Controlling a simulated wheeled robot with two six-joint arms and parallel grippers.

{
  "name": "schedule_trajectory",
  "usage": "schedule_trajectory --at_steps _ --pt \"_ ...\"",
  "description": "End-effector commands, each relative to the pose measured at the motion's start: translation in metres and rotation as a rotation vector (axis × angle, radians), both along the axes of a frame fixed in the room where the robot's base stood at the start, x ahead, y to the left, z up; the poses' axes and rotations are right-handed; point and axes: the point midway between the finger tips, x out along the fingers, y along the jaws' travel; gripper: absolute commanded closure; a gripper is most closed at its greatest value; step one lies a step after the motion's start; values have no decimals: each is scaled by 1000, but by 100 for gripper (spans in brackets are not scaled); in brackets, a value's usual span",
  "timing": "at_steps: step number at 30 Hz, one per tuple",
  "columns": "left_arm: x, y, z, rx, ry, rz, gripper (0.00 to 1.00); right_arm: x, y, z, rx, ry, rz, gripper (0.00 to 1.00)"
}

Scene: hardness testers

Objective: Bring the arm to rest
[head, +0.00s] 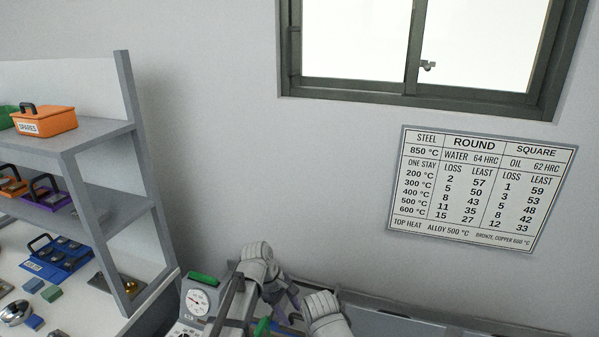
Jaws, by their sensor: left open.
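My left gripper (287,298) is at the bottom middle of the head view, low in front of the grey wall. It is small and partly hidden by my white arm links. Its jaws are open and I see nothing held between them. A tester with a round white dial (197,302) and a green top stands just left of it. I cannot tell whether the gripper touches anything there. My right gripper does not show.
A grey shelf (95,130) at the left holds an orange SPARES box (45,121). A blue tray (58,258) and small blocks lie on the white bench below. A hardness chart (480,188) and a window (420,50) are on the wall. The wall's middle is clear.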

Motion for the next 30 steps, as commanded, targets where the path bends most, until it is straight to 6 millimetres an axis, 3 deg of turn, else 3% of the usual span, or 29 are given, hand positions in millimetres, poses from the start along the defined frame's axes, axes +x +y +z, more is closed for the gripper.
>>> schedule_trajectory --at_steps 1,6,12,18,30 --pt "-29 -2 -3 48 -28 -132 48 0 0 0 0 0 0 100" --pt "-95 5 -11 212 -100 -626 48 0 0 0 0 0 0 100" --pt "-145 20 -12 338 -119 -1075 48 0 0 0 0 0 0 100" --pt "-161 28 -11 383 -113 -1267 48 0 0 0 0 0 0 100" --pt "-161 28 -11 385 -112 -1281 48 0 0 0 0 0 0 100"
